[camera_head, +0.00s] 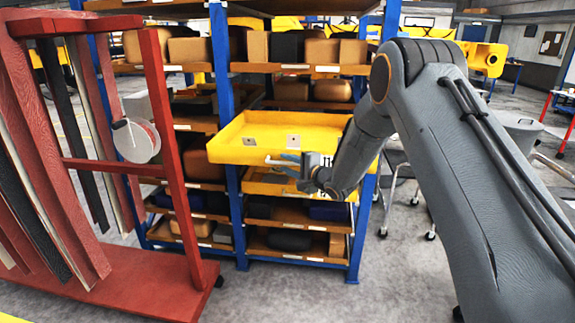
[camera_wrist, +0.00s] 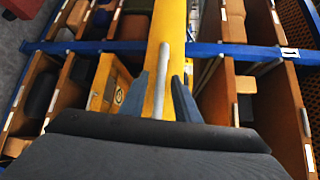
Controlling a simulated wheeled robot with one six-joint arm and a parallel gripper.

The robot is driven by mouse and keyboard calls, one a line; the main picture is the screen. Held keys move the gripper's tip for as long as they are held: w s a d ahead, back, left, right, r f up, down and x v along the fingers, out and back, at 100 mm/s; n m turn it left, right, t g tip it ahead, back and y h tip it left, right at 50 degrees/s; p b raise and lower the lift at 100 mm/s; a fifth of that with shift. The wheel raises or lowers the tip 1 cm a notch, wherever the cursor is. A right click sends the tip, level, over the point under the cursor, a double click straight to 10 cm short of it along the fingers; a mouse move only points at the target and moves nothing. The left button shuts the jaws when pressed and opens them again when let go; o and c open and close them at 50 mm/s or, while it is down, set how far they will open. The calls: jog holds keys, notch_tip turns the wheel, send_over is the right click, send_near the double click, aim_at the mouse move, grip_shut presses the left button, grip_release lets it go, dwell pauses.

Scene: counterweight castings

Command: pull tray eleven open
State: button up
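A yellow tray (camera_head: 238,151) juts out from the middle bay of the rack in the head view. A pale bar handle (camera_head: 276,161) is on its front. No number eleven is readable on it. My gripper (camera_head: 290,163) is at this handle, in front of the tray. In the wrist view the grey handle bar (camera_wrist: 162,75) lies between the two blue-grey fingers of my gripper (camera_wrist: 160,98). The fingers stand apart, with narrow gaps showing beside the bar. A second yellow tray (camera_head: 262,187) is below, partly hidden by my arm; a yellow face also shows beside the bar (camera_wrist: 108,88).
The blue-post rack (camera_head: 222,60) has brown shelves with blocks above and below. A red frame (camera_head: 172,130) with hanging strips and a white reel (camera_head: 136,141) stands close at left. Grey floor (camera_head: 300,300) in front of the rack is clear. Chairs stand at right.

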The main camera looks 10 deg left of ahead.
jog(key=b+v, duration=0.2)
jog(key=v, duration=0.5)
jog(key=shift+s, duration=0.15)
jog(key=shift+d, duration=0.2)
jog(key=s+d+f+n+g+h, duration=0.1)
jog(key=s+d+n+g+h, duration=0.1)
jog(key=s+d+h, duration=0.55)
jog(key=s+d+f+n+g+h, duration=0.1)
jog(key=s+d+n+h, duration=0.3)
jog(key=d, duration=0.7)
jog(key=s+d+f+n+g, duration=0.1)
jog(key=s+d+n+g, duration=0.1)
jog(key=s, duration=1.2)
jog(key=s+d+f+n+g, duration=0.1)
jog(key=s+d+g, duration=0.3)
jog(key=s, duration=1.1)
jog(key=shift+f+n+g, duration=0.2)
jog(key=shift+n+g, duration=0.5)
jog(key=shift+n, duration=0.2)
jog(key=shift+w+d, duration=0.1)
jog(key=shift+d, duration=0.05)
